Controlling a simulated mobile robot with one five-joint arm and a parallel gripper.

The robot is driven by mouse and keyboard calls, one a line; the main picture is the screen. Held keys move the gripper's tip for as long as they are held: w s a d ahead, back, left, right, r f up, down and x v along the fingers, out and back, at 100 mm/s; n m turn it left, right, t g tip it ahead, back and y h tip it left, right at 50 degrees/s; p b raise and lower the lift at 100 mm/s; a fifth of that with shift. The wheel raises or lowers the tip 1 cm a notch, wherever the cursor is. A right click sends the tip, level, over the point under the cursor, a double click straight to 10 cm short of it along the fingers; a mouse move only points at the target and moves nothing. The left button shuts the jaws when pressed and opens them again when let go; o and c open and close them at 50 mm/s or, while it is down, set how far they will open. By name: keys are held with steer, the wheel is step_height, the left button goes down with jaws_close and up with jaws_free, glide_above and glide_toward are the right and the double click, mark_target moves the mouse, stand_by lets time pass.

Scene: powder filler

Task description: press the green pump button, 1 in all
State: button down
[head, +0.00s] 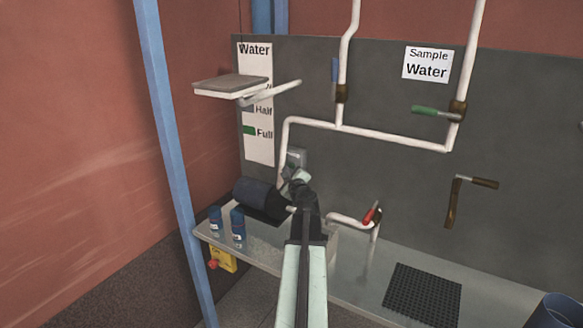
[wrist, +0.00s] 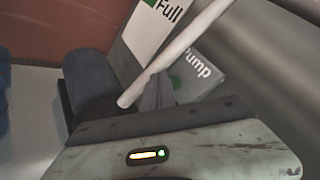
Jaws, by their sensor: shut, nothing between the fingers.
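The grey pump box (head: 297,157) is fixed to the dark panel just past my arm's end in the head view. In the wrist view the box (wrist: 210,77) carries the label "Pump". Its green button (wrist: 176,83) shows just right of my fingertips and is partly hidden by them. My gripper (wrist: 160,80) is shut and empty, its tips close in front of the button; I cannot tell whether they touch it. In the head view my gripper (head: 297,177) covers the lower part of the box.
A white pipe (wrist: 175,50) runs close beside my fingers. A dark cylinder (head: 257,193) lies left of my gripper, with blue cans (head: 238,226) in front. A red-handled tap (head: 371,214) stands to the right. A black mat (head: 424,292) lies on the bench.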

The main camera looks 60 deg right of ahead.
steer(key=shift+d, duration=0.1)
steer(key=shift+d, duration=0.3)
steer(key=shift+d, duration=0.4)
stand_by(0.7)
stand_by(0.3)
steer(key=shift+a, duration=0.8)
steer(key=shift+a, duration=0.1)
steer(key=a, duration=0.4)
steer(key=shift+a, duration=0.4)
steer(key=shift+w, duration=0.1)
